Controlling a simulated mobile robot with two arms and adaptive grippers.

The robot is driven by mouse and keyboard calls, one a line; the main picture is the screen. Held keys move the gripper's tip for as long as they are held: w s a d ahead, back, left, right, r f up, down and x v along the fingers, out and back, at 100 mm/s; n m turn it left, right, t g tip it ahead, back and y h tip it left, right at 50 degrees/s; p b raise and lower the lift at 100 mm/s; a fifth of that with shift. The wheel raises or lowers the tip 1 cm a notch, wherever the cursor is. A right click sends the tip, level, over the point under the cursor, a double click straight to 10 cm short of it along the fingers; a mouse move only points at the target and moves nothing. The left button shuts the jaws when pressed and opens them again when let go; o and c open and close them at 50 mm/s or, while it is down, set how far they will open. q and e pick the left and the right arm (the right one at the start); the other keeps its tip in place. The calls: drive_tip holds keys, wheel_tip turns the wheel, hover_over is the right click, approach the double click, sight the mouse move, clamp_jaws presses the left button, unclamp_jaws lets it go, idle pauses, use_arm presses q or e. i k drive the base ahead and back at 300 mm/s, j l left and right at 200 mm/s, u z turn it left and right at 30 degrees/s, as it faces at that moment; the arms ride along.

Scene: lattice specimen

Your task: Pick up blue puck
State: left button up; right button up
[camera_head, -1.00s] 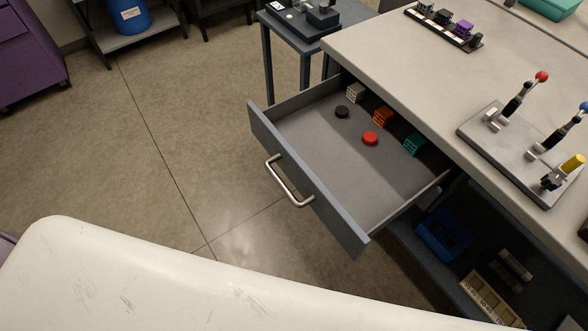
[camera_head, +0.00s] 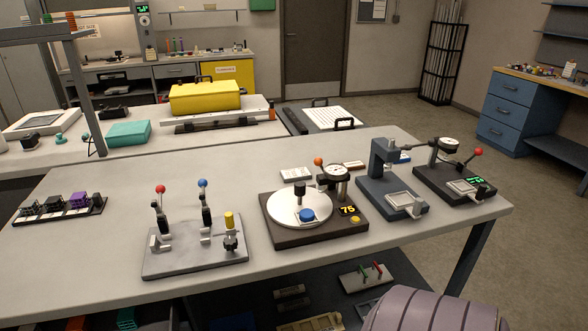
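A blue puck (camera_head: 307,215) lies flat on the front part of a white round disc (camera_head: 284,212). The disc sits on a dark square base (camera_head: 292,237) with a lit "75" display and a yellow button. A small black post (camera_head: 299,194) stands close behind the puck, and a dial gauge on a stand (camera_head: 333,172) rises at the disc's back right. Neither of my grippers is in view.
A grey lever fixture (camera_head: 180,258) stands left of the disc station. A blue-grey press (camera_head: 384,172) and a dark gauge stand (camera_head: 452,180) stand to its right. The worktop's front left (camera_head: 78,265) is clear. A rack of small blocks (camera_head: 62,210) lies far left.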

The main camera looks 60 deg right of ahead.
sight(306, 215)
drive_tip(key=z, duration=1.85)
